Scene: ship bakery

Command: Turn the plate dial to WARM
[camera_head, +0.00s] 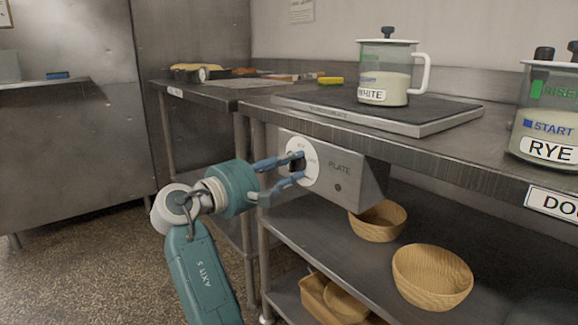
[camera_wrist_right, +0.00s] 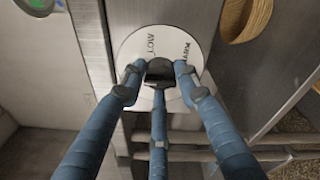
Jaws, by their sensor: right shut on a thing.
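The plate dial (camera_head: 312,172) is a white disc on the front of a grey box marked PLATE (camera_head: 340,190), under the counter edge. In the right wrist view the dial (camera_wrist_right: 165,42) shows LOW at upper left and WARM at upper right. Its dark knob (camera_wrist_right: 160,70) sits between my blue fingertips. My right gripper (camera_head: 299,166) is shut on the knob; it also shows in the right wrist view (camera_wrist_right: 158,76). The fingers partly cover the knob, and I cannot tell which mark it points to. My left gripper is not in view.
A glass jug marked WHITE (camera_head: 385,75) stands on the flat plate (camera_head: 440,120) above the dial. A RYE jar (camera_head: 548,115) stands at right. Wooden bowls (camera_head: 433,275) sit on the shelf below. The floor (camera_head: 90,265) at left is clear.

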